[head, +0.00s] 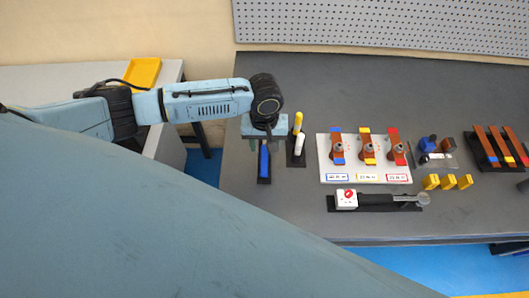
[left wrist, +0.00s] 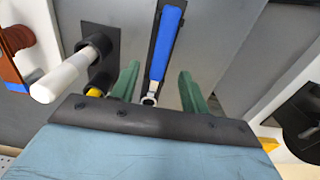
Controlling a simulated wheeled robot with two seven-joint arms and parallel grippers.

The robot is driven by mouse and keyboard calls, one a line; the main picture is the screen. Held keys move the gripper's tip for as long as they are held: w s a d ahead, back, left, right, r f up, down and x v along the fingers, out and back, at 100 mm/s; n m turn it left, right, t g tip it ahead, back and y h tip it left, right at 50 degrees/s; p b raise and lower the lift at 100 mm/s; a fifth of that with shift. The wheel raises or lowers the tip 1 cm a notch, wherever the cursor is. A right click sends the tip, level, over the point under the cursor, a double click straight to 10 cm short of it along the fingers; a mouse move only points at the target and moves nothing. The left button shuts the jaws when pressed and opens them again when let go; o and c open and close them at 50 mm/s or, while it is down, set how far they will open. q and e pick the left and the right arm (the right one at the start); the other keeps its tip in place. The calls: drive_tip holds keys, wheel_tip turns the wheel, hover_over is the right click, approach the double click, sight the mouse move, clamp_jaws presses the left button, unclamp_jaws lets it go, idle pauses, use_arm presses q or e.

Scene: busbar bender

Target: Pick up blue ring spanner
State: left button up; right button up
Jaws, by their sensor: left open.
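The blue ring spanner (left wrist: 166,45) lies on a narrow black holder, its blue handle pointing away and its metal ring end close to my gripper in the left wrist view. In the head view its blue handle (head: 264,160) shows just below my left gripper (head: 265,143). My left gripper also shows in the left wrist view (left wrist: 160,85), with its two green fingers apart on either side of the spanner's ring end. The fingers are open and hold nothing. I cannot tell the exact height gap. My right gripper is not in view.
A white-handled tool (head: 300,145) and a yellow one (head: 298,121) stand in a black holder close to the right of the spanner. A white board (head: 365,178) with bars, a torque tool (head: 390,199) and yellow blocks (head: 448,182) lie further right. The table's left edge is near.

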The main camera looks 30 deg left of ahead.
sight(265, 153)
use_arm(q)
wheel_tip(265, 153, down, 3)
drive_tip(key=shift+w+r, duration=0.1)
drive_tip(key=shift+f, duration=0.45)
clamp_jaws()
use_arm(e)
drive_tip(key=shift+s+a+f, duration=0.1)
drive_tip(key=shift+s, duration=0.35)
